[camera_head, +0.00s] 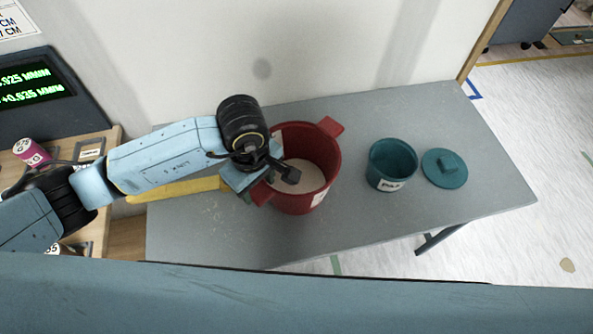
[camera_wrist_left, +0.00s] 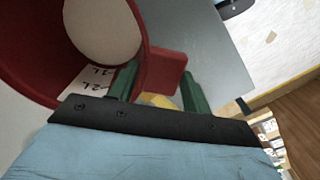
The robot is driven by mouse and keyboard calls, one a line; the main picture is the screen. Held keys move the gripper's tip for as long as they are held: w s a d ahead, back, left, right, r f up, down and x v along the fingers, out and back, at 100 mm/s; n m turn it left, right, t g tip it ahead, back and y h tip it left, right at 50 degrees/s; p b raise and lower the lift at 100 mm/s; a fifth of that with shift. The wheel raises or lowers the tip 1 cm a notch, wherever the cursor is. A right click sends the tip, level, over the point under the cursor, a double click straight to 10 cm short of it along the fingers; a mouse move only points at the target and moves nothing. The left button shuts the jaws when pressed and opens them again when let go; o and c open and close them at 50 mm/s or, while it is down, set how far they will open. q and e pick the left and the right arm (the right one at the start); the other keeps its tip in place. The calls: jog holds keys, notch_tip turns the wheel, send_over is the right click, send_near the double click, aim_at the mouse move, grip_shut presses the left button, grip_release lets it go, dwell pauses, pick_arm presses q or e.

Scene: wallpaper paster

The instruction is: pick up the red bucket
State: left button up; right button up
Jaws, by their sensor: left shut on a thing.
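The red bucket (camera_head: 318,158) stands on the grey table, with pale material inside and a red tab handle on each side. It also shows in the left wrist view (camera_wrist_left: 32,62), with a white label on it. My left gripper (camera_head: 270,184) is at the bucket's left side, shut on its left tab handle. In the left wrist view the green fingers (camera_wrist_left: 160,88) sit on both sides of the red handle (camera_wrist_left: 163,72). My right gripper is not in view.
A teal bucket (camera_head: 391,165) and a teal lid (camera_head: 444,168) stand right of the red bucket on the grey table (camera_head: 470,125). A yellow object (camera_head: 180,189) lies under my left arm. A wall borders the table's back. The table's right end is clear.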

pick_arm(q)
grip_shut()
jog(key=shift+w+r, duration=0.1)
jog(key=shift+r, duration=0.1)
